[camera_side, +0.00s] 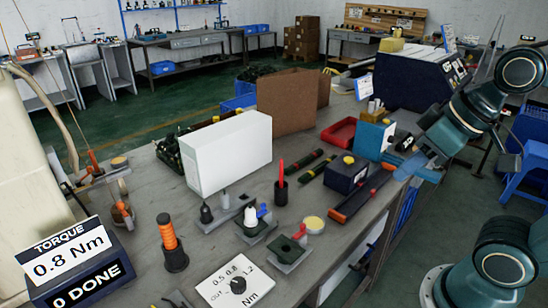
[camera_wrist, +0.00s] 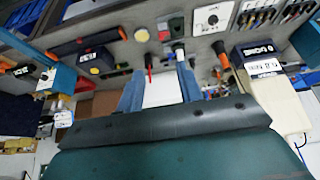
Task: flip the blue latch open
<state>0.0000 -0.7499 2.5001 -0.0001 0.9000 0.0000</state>
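The blue latch (camera_side: 264,213) is a small blue piece beside a white cylindrical part (camera_side: 250,217) on a dark fixture plate (camera_side: 256,233), at the middle front of the bench. In the side view it looks raised at an angle; I cannot tell whether it is open or shut. My gripper (camera_side: 408,168) is far to the right of it, above the bench's right edge and apart from it. In the wrist view my gripper (camera_wrist: 157,82) shows two blue fingers spread apart with nothing between them. In that view the latch is too small to make out.
A dark blue box (camera_side: 345,174) lies between gripper and latch.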

